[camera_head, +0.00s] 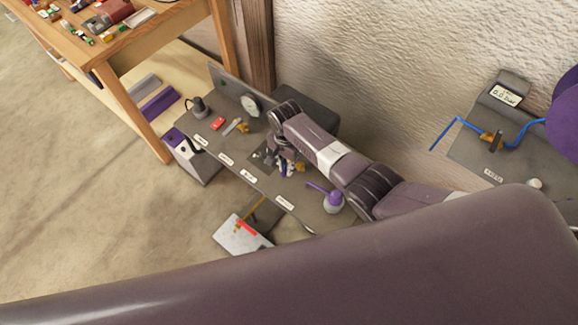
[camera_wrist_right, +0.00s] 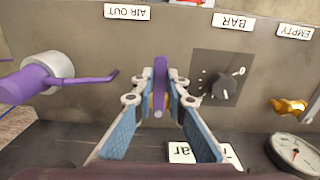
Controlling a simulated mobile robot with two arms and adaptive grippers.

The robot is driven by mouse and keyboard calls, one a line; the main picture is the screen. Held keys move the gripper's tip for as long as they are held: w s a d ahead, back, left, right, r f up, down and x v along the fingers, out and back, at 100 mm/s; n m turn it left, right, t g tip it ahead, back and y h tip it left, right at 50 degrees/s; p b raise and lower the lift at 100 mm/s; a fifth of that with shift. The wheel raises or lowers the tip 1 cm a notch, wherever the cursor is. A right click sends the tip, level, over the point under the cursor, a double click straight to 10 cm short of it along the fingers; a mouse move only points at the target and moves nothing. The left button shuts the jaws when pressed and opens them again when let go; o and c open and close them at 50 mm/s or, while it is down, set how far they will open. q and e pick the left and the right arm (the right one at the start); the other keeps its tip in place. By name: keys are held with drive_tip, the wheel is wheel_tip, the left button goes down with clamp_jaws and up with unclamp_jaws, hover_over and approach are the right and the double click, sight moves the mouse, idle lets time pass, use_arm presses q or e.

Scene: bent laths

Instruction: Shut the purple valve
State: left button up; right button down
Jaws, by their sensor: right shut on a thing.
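My right gripper (camera_head: 285,168) is over the grey bench panel (camera_head: 222,140), with its arm coming in from the right. In the right wrist view, its blue-padded fingers (camera_wrist_right: 160,95) are shut on the purple valve's handle (camera_wrist_right: 160,75). The handle is a narrow upright bar in that picture, with a bit of brass showing beside it. The fingers hide most of the valve body, so I cannot tell whether it is open or shut. My left gripper does not show.
A purple-and-white nozzle piece (camera_wrist_right: 40,78) with a thin spout stands left of the fingers in the wrist view. A black knob (camera_wrist_right: 222,88), a brass fitting (camera_wrist_right: 288,107) and a round gauge (camera_wrist_right: 297,152) are to the right. A wooden table (camera_head: 150,35) stands farther back.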

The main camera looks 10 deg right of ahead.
drive_tip(key=shift+w+r, duration=0.1)
drive_tip(key=shift+w, duration=0.15)
idle(0.3)
drive_tip(key=c, duration=1.9)
unclamp_jaws()
drive_tip(key=shift+s, duration=0.1)
drive_tip(key=shift+c, duration=0.2)
wheel_tip(320, 180, up, 12)
